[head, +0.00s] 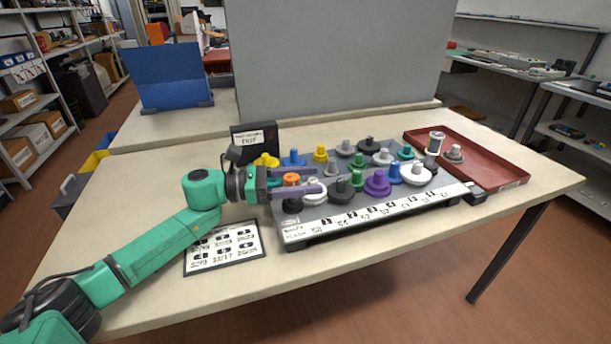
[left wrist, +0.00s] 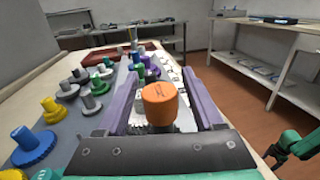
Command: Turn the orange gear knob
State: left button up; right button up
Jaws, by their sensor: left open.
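The orange gear knob (head: 291,180) stands at the left part of a grey board (head: 300,236) on the table. In the left wrist view the orange knob (left wrist: 160,104) is upright, with a dark part under its cap. My left gripper (head: 318,180) reaches in from the left, low over the board. Its two purple fingers (left wrist: 163,77) are open, one on each side of the orange knob. In the left wrist view gaps show between cap and fingers. The knob's base is partly hidden.
Several other gear knobs crowd the board, including a purple one (head: 377,184) and a blue one (head: 293,158). A red tray (head: 503,173) lies at the right, a black sign (head: 254,139) behind, and a printed card (head: 224,262) in front. The table's front right is clear.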

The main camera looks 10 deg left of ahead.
pick_arm(q)
grip_shut()
